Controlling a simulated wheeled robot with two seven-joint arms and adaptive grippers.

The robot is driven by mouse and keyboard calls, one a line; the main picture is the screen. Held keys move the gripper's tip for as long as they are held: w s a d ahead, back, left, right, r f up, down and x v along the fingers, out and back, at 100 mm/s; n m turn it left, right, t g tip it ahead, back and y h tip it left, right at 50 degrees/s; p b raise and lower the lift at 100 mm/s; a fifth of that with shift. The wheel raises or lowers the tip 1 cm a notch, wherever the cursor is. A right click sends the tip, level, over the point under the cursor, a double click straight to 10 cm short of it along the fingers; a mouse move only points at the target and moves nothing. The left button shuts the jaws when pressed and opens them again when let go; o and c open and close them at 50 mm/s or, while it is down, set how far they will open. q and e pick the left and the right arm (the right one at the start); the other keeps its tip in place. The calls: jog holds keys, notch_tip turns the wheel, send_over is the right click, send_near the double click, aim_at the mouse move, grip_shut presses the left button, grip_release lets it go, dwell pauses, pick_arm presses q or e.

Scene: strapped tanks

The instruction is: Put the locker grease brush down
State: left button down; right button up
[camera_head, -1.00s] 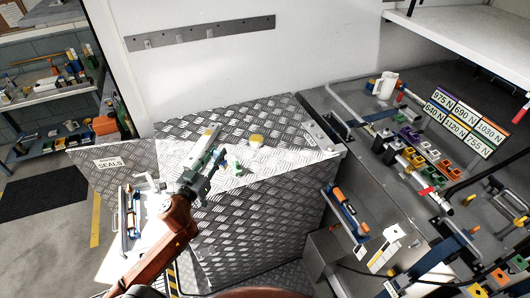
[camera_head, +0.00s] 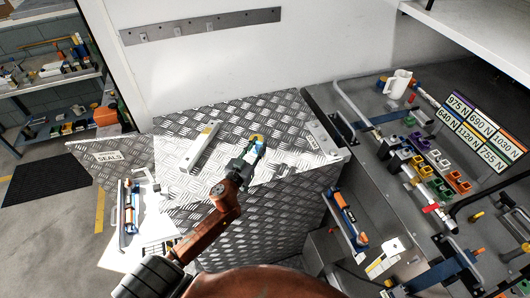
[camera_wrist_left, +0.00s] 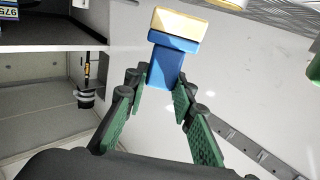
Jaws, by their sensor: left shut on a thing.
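The grease brush is a small block with a blue handle and a cream-yellow end. It shows at the far tip of my left gripper (camera_head: 250,152) in the head view, over the diamond-plate locker top (camera_head: 285,115). In the left wrist view the brush (camera_wrist_left: 173,30) has its blue handle between the green-padded fingertips (camera_wrist_left: 162,78), with the cream end pointing away. The left gripper is shut on the handle. Whether the brush touches the plate cannot be told. My right gripper is not in view.
A grey bar handle (camera_head: 200,147) lies left of the gripper on the locker top. A SEALS label (camera_head: 106,156) is further left. Bare plate lies behind the gripper.

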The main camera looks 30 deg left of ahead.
aim_at(262, 158)
pick_arm(q)
jog(key=shift+w+d+f, duration=0.3)
jog(key=shift+f, duration=0.2)
jog(key=shift+w+d+f, duration=0.25)
jog(key=shift+d+f, duration=0.05)
jog(key=shift+f, duration=0.15)
jog(key=shift+w+d+f, duration=0.15)
jog(key=shift+f, duration=0.05)
jog(key=f, duration=0.1)
jog(key=f+b, duration=0.1)
jog(key=f, duration=0.1)
jog(key=shift+w+d+f, duration=0.2)
jog(key=shift+f, duration=0.2)
jog(key=c, duration=1.6)
grip_release()
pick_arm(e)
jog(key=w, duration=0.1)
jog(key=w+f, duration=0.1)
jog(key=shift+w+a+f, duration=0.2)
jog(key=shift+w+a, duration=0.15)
